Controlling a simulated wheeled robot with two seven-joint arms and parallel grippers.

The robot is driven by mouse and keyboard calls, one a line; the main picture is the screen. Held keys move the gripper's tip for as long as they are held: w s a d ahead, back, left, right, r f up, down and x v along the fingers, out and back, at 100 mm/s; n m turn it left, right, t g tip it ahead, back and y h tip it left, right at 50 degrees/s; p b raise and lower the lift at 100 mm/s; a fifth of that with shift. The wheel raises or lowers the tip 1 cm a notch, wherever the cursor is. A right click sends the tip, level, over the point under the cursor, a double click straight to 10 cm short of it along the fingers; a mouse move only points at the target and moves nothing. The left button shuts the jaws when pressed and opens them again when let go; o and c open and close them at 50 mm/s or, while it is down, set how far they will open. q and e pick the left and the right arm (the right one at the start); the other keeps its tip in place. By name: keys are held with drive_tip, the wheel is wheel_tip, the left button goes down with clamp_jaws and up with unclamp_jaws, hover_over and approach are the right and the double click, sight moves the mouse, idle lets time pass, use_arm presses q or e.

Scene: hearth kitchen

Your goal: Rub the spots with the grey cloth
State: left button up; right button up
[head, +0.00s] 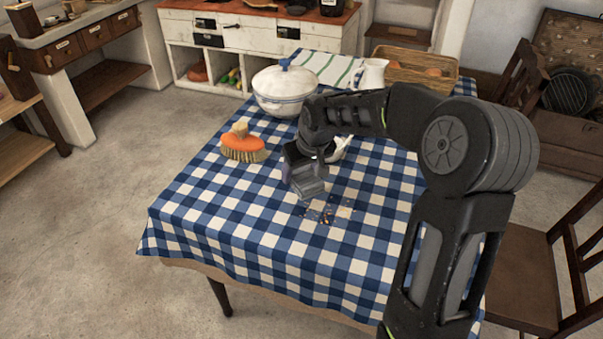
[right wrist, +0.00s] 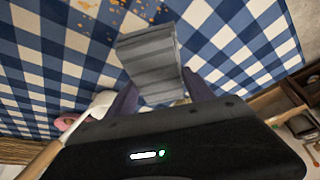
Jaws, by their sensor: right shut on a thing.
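My right gripper (head: 297,163) is shut on a folded grey cloth (head: 309,183), over the blue-and-white checked tablecloth (head: 215,195). In the right wrist view the cloth (right wrist: 150,58) sticks out from between the fingers as a striped grey pad. Orange-brown spots (head: 330,213) lie on the tablecloth just in front and to the right of the cloth. They also show in the right wrist view (right wrist: 100,8), at the top, beyond the cloth's end. I cannot tell whether the cloth touches the table. My left gripper is not in view.
An orange scrubbing brush (head: 243,148) lies left of the gripper. A white lidded tureen (head: 283,92), a white jug (head: 372,74), a striped towel (head: 327,68) and a wicker basket (head: 415,73) stand behind. A white utensil (head: 340,148) is partly hidden by my arm. The front left tabletop is clear.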

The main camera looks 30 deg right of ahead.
drive_tip(key=shift+r+p, duration=0.45)
drive_tip(key=shift+r, duration=0.55)
drive_tip(key=shift+n, duration=0.7)
drive_tip(key=a+f, duration=0.1)
drive_tip(key=a, duration=0.5)
drive_tip(key=s+a+f, duration=0.1)
drive_tip(key=a, duration=0.5)
drive_tip(key=s+a+f, duration=0.1)
drive_tip(key=a, duration=0.5)
drive_tip(key=shift+a+f, duration=0.1)
drive_tip(key=shift+f, duration=0.2)
